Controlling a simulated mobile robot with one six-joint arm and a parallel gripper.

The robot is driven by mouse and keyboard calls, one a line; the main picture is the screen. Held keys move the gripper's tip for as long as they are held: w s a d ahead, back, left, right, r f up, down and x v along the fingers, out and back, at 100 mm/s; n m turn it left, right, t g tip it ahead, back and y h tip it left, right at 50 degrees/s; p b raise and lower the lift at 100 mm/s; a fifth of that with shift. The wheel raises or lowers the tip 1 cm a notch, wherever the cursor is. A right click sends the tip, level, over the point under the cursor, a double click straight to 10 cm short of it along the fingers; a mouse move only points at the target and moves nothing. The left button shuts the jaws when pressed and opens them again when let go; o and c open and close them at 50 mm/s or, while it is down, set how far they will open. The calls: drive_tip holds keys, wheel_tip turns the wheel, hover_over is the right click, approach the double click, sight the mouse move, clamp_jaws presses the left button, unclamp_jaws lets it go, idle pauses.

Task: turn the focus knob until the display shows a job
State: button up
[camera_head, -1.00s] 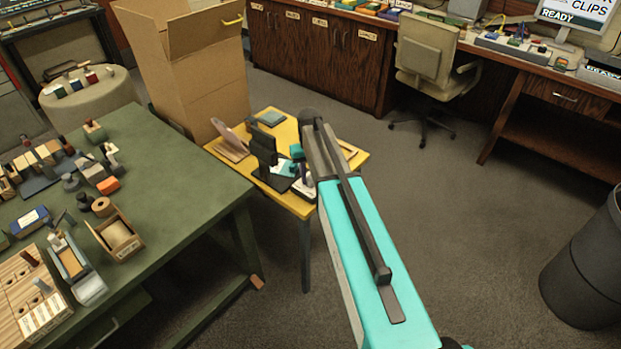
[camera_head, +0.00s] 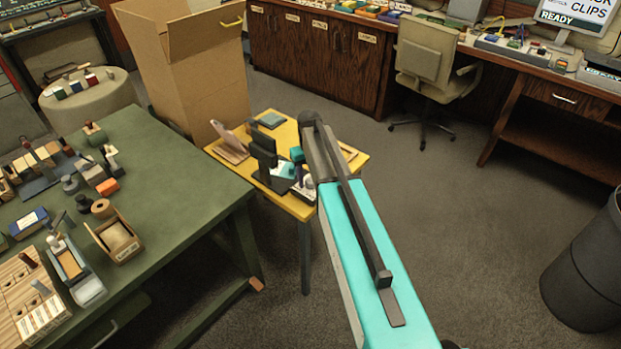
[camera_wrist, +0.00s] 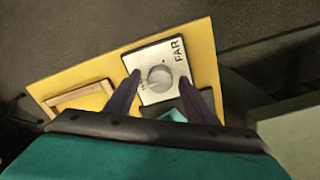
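The focus knob (camera_wrist: 160,78) is a round grey dial on a white square panel (camera_wrist: 150,54) marked "FAR", seen in the wrist view. My gripper (camera_wrist: 161,84) is open, with one dark finger on each side of the knob. There appears to be a gap between each finger and the knob; their height above the panel is hard to judge. In the head view, my arm partly hides this spot on the small yellow table (camera_head: 352,160).
A green bench (camera_head: 180,190) with several small items is to the left. A cardboard box (camera_head: 195,70) is behind. Open carpet lies to the right.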

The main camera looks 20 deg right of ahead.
sight(310, 181)
drive_tip(key=shift+r, duration=0.1)
wheel_tip(310, 181, up, 14)
drive_tip(key=b, duration=0.3)
drive_tip(key=shift+a+f, duration=0.15)
drive_tip(key=shift+f, duration=0.05)
idle(0.6)
idle(0.4)
